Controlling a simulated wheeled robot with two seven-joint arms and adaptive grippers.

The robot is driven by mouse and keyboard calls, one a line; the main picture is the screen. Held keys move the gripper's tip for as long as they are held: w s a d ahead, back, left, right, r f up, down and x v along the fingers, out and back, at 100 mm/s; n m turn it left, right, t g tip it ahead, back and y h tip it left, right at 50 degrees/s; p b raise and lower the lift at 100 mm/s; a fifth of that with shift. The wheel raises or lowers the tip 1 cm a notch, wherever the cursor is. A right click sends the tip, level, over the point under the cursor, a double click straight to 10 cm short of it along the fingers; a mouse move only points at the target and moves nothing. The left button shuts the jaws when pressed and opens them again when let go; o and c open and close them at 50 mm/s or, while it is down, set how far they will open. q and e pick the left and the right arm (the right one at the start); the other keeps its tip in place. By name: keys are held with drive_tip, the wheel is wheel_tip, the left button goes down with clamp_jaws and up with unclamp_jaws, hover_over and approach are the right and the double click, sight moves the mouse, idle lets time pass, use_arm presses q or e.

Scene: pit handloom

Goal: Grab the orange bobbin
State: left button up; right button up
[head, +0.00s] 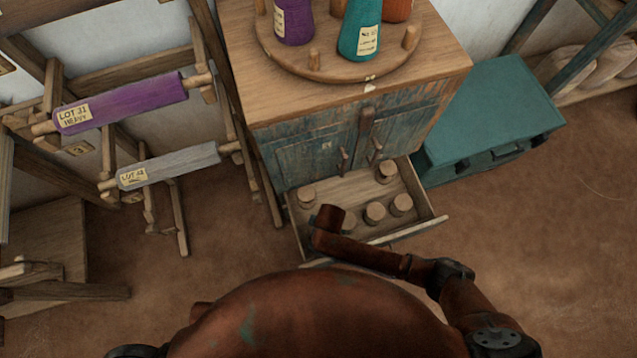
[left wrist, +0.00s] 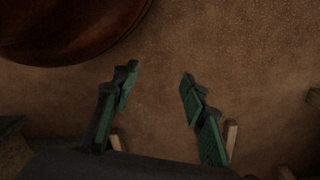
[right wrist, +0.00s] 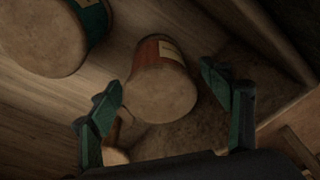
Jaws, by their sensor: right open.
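In the right wrist view a red-orange bobbin (right wrist: 158,52) with a pale label shows its round wooden end towards the camera. It appears to stand in the open drawer (head: 408,232). My right gripper (right wrist: 165,92) is open, one finger on each side of the bobbin's near end; I cannot tell whether they touch it. In the head view my right arm reaches over the drawer and hides its fingers. Another orange bobbin (head: 397,9) is partly visible on the round stand (head: 340,68). My left gripper (left wrist: 158,82) is open and empty above the floor.
A teal bobbin (right wrist: 95,18) is left of the orange one. Several wooden bobbin ends (head: 375,212) show in the drawer. Purple (head: 294,18) and teal (head: 361,28) bobbins stand on the round stand. A teal chest (head: 490,115) is right; a roller rack (head: 120,105) is left.

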drive_tip(key=f, duration=0.1)
drive_tip(key=f+b, duration=0.1)
drive_tip(key=f, duration=0.1)
drive_tip(key=shift+w+a+b, duration=0.1)
drive_tip(key=shift+a+b, duration=0.15)
drive_tip(key=shift+b, duration=0.15)
use_arm(q)
wheel_tip(320, 180, up, 8)
drive_tip(key=d, duration=0.1)
drive_tip(key=shift+w+f, duration=0.15)
drive_tip(key=shift+w, duration=0.2)
use_arm(e)
drive_tip(key=shift+c, duration=0.5)
drive_tip(key=c, duration=1.2)
use_arm(q)
drive_tip(key=shift+w, duration=0.1)
